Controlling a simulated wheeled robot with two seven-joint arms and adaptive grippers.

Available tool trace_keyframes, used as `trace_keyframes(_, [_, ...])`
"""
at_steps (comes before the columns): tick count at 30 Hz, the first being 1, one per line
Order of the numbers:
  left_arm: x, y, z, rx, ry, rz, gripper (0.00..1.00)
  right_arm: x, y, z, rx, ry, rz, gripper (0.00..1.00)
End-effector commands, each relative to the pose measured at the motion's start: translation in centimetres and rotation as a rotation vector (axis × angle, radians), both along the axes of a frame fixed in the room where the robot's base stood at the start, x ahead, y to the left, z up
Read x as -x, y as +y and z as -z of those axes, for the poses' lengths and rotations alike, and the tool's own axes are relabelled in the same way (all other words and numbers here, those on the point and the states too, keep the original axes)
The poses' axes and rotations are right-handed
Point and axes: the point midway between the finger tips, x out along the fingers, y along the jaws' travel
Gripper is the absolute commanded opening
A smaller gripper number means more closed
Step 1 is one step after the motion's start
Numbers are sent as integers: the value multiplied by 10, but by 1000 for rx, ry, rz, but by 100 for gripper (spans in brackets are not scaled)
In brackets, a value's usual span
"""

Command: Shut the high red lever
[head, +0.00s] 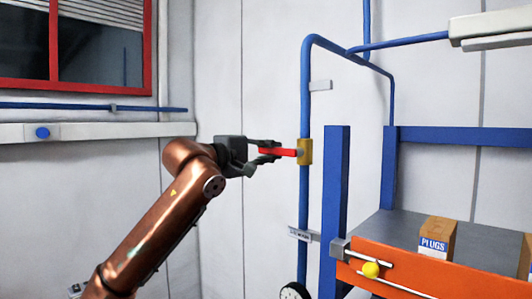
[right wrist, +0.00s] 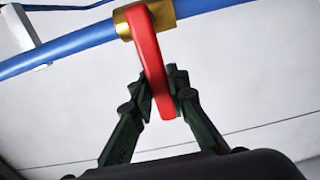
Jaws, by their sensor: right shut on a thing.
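The red lever (head: 281,152) sticks out to the left, about level, from a brass valve body (head: 305,152) on the upright blue pipe (head: 304,100). My right gripper (head: 268,151) is at the lever's free end, its fingers around it. In the right wrist view the red lever (right wrist: 150,62) runs from the brass body (right wrist: 148,18) down between the two dark fingertips (right wrist: 163,92), which close on its end. The blue pipe (right wrist: 75,42) crosses behind at the top. My left gripper is not in view.
A blue post (head: 335,200) stands right of the pipe. An orange rail with a yellow knob (head: 371,270) fronts a grey bench, which carries a box marked PLUGS (head: 437,238). A red-framed window (head: 100,45) is at upper left.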

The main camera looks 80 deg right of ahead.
Motion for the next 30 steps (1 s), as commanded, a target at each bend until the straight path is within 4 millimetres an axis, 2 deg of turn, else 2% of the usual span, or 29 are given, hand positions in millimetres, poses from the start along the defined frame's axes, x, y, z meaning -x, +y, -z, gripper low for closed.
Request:
trace_keyframes(5, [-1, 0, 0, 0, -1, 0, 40, 0, 0, 0, 3, -5, 0, 0])
trace_keyframes(6, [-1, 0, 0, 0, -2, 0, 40, 0, 1, 0, 3, -5, -1, 15])
trace_keyframes(14, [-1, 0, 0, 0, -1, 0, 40, -1, 1, 0, 2, -3, -3, 33])
trace_keyframes(24, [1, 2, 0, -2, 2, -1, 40, -4, 3, 0, 2, -1, -4, 33])
trace_keyframes(30, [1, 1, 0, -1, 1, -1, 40, -20, 27, -1, 4, 1, -5, 33])
